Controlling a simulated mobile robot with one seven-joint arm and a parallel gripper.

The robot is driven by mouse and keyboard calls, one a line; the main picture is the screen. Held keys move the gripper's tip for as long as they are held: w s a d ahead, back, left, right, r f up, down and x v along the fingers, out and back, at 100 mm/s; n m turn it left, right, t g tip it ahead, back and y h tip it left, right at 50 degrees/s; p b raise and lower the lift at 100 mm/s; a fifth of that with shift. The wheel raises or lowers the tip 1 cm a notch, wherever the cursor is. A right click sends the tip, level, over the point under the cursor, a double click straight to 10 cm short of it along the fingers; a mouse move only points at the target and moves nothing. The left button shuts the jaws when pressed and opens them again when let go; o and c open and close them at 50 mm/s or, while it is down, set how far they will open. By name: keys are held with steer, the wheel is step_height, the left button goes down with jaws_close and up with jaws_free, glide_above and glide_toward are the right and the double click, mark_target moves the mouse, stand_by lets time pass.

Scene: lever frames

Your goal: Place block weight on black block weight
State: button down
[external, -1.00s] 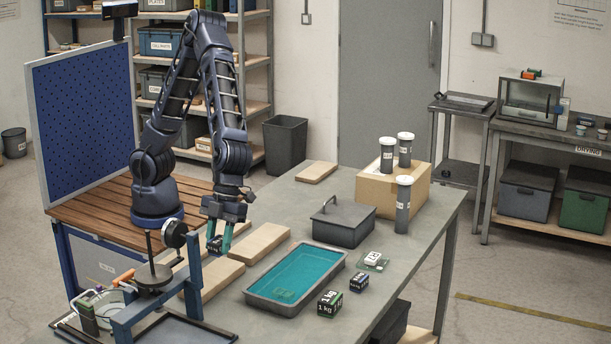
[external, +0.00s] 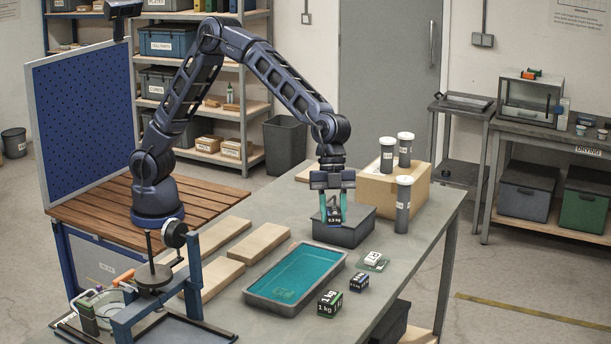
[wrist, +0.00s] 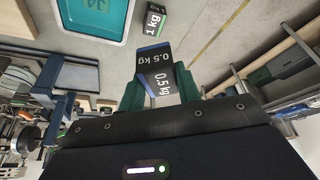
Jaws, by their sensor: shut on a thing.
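My gripper (external: 333,208) points down and is shut on a small dark block weight (external: 333,217) marked 0.5 kg. The held block also shows in the wrist view (wrist: 154,75), with 0.5 kg on two faces and a blue edge. In the external view it appears in front of the grey lidded box; its height over it is hard to tell. On the table's near right, a black 1 kg block weight (external: 330,304) with a green edge shows, also in the wrist view (wrist: 151,20). A smaller dark block with a blue edge (external: 359,283) sits beside it.
A grey tray with teal inside (external: 260,301) lies left of the blocks. A white-topped block (external: 373,258) sits on a greenish pad. A cardboard box (external: 372,199) with several dark canisters stands behind right. Wooden planks (external: 252,244) lie to the left.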

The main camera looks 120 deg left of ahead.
steer(key=r+n, duration=0.1)
steer(key=n, duration=0.1)
glide_above(362, 280)
steer(key=s, duration=0.2)
steer(key=a, duration=0.1)
steer(key=shift+t+y, duration=0.3)
steer(key=f, duration=1.9)
steer(key=shift+w+a+f, duration=0.15)
steer(key=shift+w+f, duration=0.2)
steer(key=shift+w, duration=0.05)
steer(key=shift+f, duration=0.1)
steer(key=c, duration=1)
jaws_free()
